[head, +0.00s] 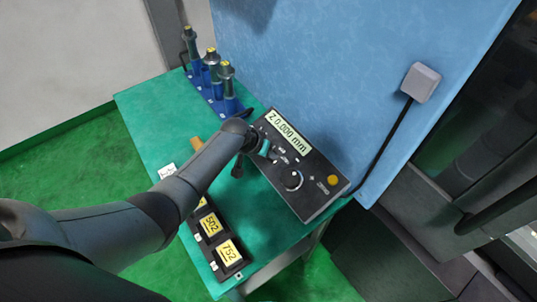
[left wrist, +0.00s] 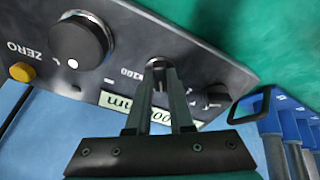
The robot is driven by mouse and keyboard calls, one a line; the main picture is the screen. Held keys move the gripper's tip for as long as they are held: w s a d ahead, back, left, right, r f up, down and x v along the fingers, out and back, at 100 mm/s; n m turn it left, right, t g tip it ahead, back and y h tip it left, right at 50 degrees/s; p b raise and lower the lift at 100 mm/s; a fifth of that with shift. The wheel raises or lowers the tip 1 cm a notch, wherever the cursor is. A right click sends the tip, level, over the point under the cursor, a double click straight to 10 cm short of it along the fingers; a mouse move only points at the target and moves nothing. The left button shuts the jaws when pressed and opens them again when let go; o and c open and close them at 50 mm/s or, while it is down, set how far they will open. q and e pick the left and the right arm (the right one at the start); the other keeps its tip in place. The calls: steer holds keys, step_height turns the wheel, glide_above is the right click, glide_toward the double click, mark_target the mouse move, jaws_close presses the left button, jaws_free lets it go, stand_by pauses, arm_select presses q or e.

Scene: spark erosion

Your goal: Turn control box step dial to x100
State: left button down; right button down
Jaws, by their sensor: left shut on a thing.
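The black control box (head: 300,165) lies on the green table with its display reading "Z 0.000 mm". My left gripper (left wrist: 160,80) is shut on a small dial (left wrist: 157,63) on the box face, beside a printed "x100" mark, so I take it as the step dial. The fingers cover much of it, and I cannot tell where its pointer stands. In the head view my left arm reaches the box's left part, and the gripper (head: 262,148) is partly hidden by my wrist. My right gripper is not in view.
A large round handwheel (left wrist: 80,42) and a yellow ZERO button (left wrist: 22,71) are on the box. Another small dark knob (left wrist: 213,94) is close to the right finger. A blue rack (head: 215,95) of tool holders stands behind.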

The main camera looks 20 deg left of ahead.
arm_select(q)
steer(key=m, duration=0.2)
steer(key=m+b, duration=0.1)
steer(key=m, duration=0.1)
steer(key=shift+a+f+h, duration=0.15)
steer(key=shift+h, duration=0.15)
steer(key=m+b, duration=0.2)
steer(key=m, duration=0.1)
steer(key=shift+m, duration=0.3)
steer(key=m+g+b, duration=0.1)
steer(key=m+b, duration=0.2)
steer(key=m, duration=0.1)
steer(key=shift+w+m+h, duration=0.15)
steer(key=shift+m+h, duration=0.25)
steer(key=shift+m+b, duration=1.6)
steer(key=shift+m, duration=0.6)
steer(key=shift+g, duration=0.3)
steer(key=c, duration=0.8)
jaws_free()
steer(key=shift+w, duration=0.1)
steer(key=shift+r, duration=0.2)
steer(key=p+v, duration=0.1)
steer(key=v, duration=1.4)
steer(key=shift+a, duration=0.15)
